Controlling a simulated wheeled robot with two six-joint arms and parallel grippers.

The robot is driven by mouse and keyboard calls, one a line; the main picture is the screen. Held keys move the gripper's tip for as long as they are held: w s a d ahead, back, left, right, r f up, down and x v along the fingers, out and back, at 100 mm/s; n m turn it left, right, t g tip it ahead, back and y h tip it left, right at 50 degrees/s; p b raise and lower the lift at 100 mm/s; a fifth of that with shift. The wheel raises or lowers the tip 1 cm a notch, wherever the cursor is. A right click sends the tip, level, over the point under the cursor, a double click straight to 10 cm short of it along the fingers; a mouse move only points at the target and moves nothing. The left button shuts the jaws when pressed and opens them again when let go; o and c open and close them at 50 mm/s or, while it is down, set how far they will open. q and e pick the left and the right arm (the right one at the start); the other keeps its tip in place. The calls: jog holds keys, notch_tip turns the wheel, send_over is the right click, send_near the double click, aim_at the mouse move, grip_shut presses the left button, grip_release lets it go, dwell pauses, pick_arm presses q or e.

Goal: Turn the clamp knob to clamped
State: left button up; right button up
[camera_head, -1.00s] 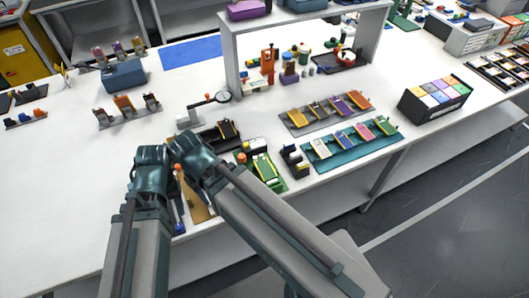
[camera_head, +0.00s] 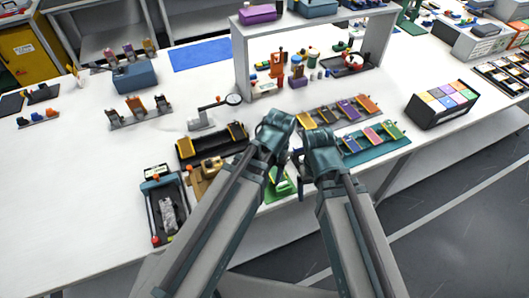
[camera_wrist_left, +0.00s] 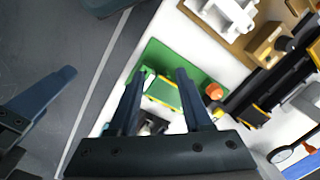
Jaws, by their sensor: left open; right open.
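A green fixture (camera_wrist_left: 152,58) with a yellow-edged cradle (camera_wrist_left: 163,90) lies under my left gripper (camera_wrist_left: 163,72) in the left wrist view. A round orange knob (camera_wrist_left: 213,91) is at the fixture's right end, just outside the right finger. Its setting cannot be told. My left gripper is open and empty, its fingers over the cradle. In the head view the green fixture (camera_head: 284,186) shows between my arms, with its knob hidden. My right gripper (camera_head: 303,172) is close by on the right, its fingertips mostly hidden. Part of it shows at the left wrist view's left edge.
A black tray with yellow ends (camera_head: 212,146) and a black case with a red ball (camera_head: 165,208) are left of my left arm. A teal rack (camera_head: 375,146) stands behind my right arm. A white shelf (camera_head: 241,62) stands behind.

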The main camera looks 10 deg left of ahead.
pick_arm(q)
jog(key=w+a+r+n+h+p, duration=0.1)
jog(key=w+a+r+p, duration=0.1)
jog(key=w+a+r, duration=0.3)
jog(key=w+a+r+p, duration=0.2)
jog(key=w+a+p, duration=0.15)
jog(key=w, duration=0.35)
pick_arm(e)
jog(key=shift+o, duration=0.6)
notch_tip(320, 180, up, 6)
jog(key=shift+r+b, duration=0.25)
jog(key=shift+b, duration=0.1)
pick_arm(q)
jog(key=f+b, duration=0.4)
jog(key=f, duration=0.1)
jog(key=f+b, duration=0.4)
jog(key=b, duration=0.1)
jog(key=f+b, duration=0.5)
jog(key=shift+s+a+f, duration=0.15)
jog(key=shift+s+f, duration=0.1)
jog(key=shift+f, duration=0.05)
pick_arm(e)
notch_tip(320, 180, down, 14)
pick_arm(q)
jog(key=shift+c, duration=0.2)
grip_shut()
